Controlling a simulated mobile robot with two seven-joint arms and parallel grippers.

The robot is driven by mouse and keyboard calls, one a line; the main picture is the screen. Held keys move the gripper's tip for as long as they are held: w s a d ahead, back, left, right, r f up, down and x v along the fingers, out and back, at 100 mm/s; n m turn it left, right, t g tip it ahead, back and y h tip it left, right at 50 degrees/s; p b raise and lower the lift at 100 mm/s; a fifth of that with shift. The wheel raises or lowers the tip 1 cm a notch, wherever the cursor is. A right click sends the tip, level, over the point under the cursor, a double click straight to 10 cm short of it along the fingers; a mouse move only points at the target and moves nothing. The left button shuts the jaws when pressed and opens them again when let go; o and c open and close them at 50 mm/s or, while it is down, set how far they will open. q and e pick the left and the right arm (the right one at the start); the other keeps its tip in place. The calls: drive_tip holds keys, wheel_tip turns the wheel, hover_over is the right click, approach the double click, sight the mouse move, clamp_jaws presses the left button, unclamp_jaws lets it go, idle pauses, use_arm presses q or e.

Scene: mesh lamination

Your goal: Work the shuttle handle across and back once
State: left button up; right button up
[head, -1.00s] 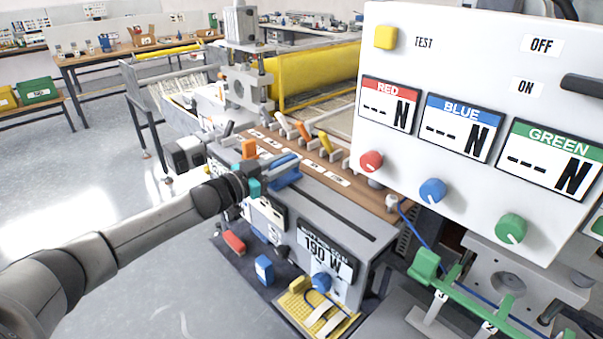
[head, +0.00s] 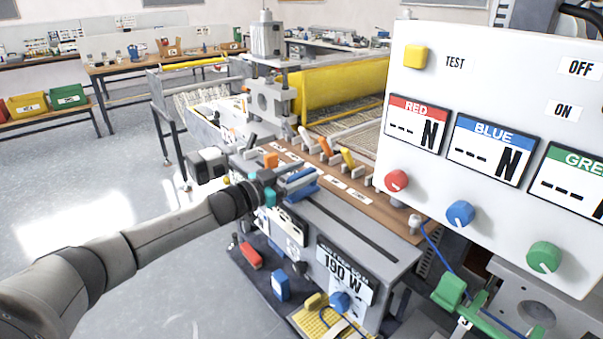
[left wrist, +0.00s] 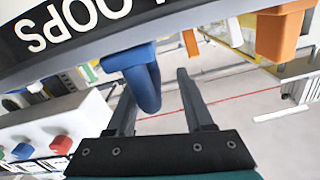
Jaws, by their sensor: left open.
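The blue shuttle handle (head: 302,186) sits on the grey top of the machine, at the slot (head: 365,232) that runs along it. My left gripper (head: 280,182) is at the handle's left side in the head view; its fingertips are hard to make out there. In the left wrist view the two dark fingers (left wrist: 163,85) are open and apart. The blue handle (left wrist: 146,88) hangs between them, closer to the left finger. I cannot tell whether it touches that finger. My right gripper is not in view.
An orange block (head: 270,160) stands just beyond the handle and also shows in the wrist view (left wrist: 280,32). Several levers (head: 326,147) line the wooden strip behind. A white control panel (head: 480,55) fills the right. A yellow pad (head: 322,322) lies below the machine.

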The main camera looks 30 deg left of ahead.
use_arm(q)
drive_tip(key=shift+s, duration=0.1)
drive_tip(key=shift+s+a+f, duration=0.15)
drive_tip(key=shift+s, duration=0.4)
drive_tip(key=p+v, duration=0.2)
drive_tip(key=v, duration=1.1)
drive_tip(key=shift+s+a, duration=0.25)
drive_tip(key=shift+s, duration=0.1)
